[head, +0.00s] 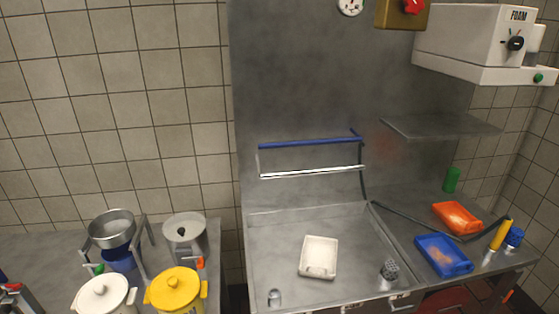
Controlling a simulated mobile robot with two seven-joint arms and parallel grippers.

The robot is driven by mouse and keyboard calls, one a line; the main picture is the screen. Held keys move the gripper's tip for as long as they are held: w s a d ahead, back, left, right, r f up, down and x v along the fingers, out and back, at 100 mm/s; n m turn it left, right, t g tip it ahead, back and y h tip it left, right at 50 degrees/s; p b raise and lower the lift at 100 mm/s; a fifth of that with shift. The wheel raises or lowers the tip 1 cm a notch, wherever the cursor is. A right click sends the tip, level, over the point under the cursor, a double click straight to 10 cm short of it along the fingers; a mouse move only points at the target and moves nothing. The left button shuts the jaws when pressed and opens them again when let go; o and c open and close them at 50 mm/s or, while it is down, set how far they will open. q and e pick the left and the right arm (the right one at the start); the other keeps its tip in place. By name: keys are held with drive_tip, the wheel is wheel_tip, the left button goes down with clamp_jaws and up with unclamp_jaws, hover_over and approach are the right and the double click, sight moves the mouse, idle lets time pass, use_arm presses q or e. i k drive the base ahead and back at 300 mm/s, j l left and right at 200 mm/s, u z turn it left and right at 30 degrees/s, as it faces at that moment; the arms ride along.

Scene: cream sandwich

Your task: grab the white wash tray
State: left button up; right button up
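The white wash tray (318,258) lies in the metal sink basin (280,240), near its middle and toward the front. It is a shallow, rounded rectangle and looks empty, with some faint marks near its front end. Nothing touches it from above. Neither of my grippers shows in the head view, so I cannot see whether they are open or shut.
Right of the sink, a blue tray (443,255) and an orange tray (457,217) lie on the counter near a yellow-handled tool (500,235). A perforated metal cylinder (389,271) stands at the basin's right. Pots, including a yellow one (176,289), crowd the left counter.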

sight(319, 257)
drive_tip(key=i+l+u, duration=0.6)
drive_tip(key=i, duration=0.15)
